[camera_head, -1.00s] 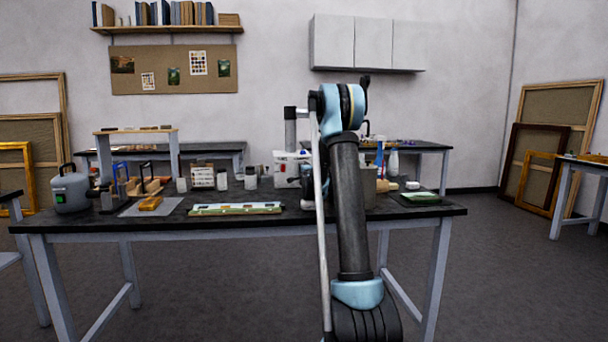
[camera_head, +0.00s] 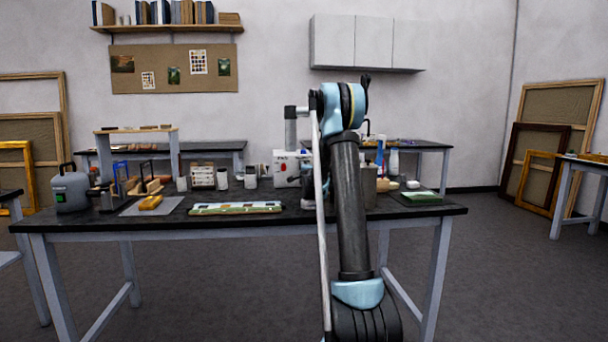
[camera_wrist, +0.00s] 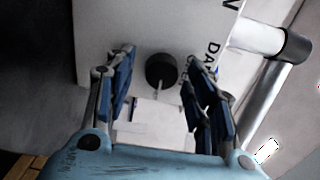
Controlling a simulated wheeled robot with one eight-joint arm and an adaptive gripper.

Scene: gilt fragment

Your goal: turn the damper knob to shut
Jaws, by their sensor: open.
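The damper knob (camera_wrist: 161,70) is a dark round knob with a pale pointer line, on a white panel (camera_wrist: 120,32) in the wrist view. The pointer line points down in that picture. Dark lettering, partly hidden, stands to the right of the knob. My gripper (camera_wrist: 160,85) is open, with one blue-padded finger on each side of the knob. I cannot tell whether either finger touches it. In the head view the white unit (camera_head: 283,165) stands on the dark bench (camera_head: 110,222), partly hidden behind my arm.
A grey pipe with a dark collar (camera_wrist: 297,47) runs close on the right in the wrist view. The front right bench edge is clear.

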